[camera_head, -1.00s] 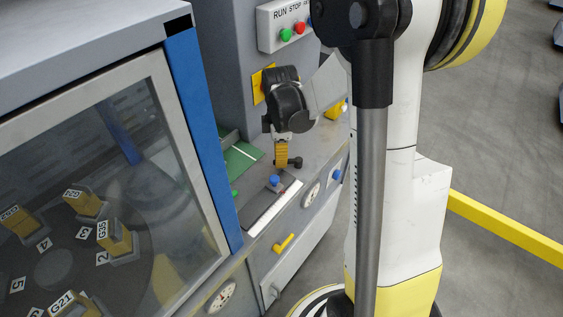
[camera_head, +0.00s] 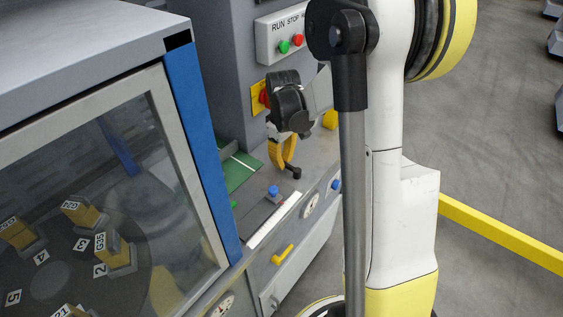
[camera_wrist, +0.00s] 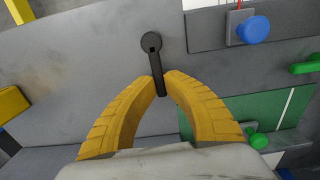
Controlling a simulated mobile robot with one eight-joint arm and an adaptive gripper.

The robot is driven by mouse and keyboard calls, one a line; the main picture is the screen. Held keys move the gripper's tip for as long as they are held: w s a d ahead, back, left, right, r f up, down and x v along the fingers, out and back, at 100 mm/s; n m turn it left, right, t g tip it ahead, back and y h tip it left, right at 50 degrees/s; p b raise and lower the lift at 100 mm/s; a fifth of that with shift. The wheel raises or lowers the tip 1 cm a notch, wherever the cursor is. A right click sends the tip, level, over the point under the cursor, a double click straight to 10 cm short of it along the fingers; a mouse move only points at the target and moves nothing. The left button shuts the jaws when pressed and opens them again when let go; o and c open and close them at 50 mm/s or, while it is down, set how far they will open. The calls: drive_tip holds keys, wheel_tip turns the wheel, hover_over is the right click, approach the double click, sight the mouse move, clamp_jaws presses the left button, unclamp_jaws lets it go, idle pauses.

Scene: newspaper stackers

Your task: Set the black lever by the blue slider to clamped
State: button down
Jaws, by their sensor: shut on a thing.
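The black lever (camera_wrist: 155,62) shows in the wrist view with its round pivot end at the top and its bar pointing down between my fingertips. My gripper (camera_wrist: 161,84) has yellow fingers, closed on the free end of the bar from both sides. The head view shows my gripper (camera_head: 285,164) low over the grey ledge, with the lever's black round end (camera_head: 295,173) just below it. The blue slider knob (camera_head: 273,191) stands to the lower left of the lever; in the wrist view the blue slider (camera_wrist: 253,30) is at the upper right.
A white ruler strip (camera_head: 273,220) runs along the ledge's front edge. A green plate (camera_head: 238,169) lies to the left. A grey box with green and red buttons (camera_head: 281,33) is above. A glazed cabinet (camera_head: 182,130) fills the left side. Yellow handle (camera_head: 282,254) below.

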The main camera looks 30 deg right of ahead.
idle(0.4)
drive_tip(key=c, duration=1.5)
unclamp_jaws()
drive_tip(key=shift+d, duration=0.1)
drive_tip(key=shift+o, duration=0.2)
wheel_tip(320, 180, up, 12)
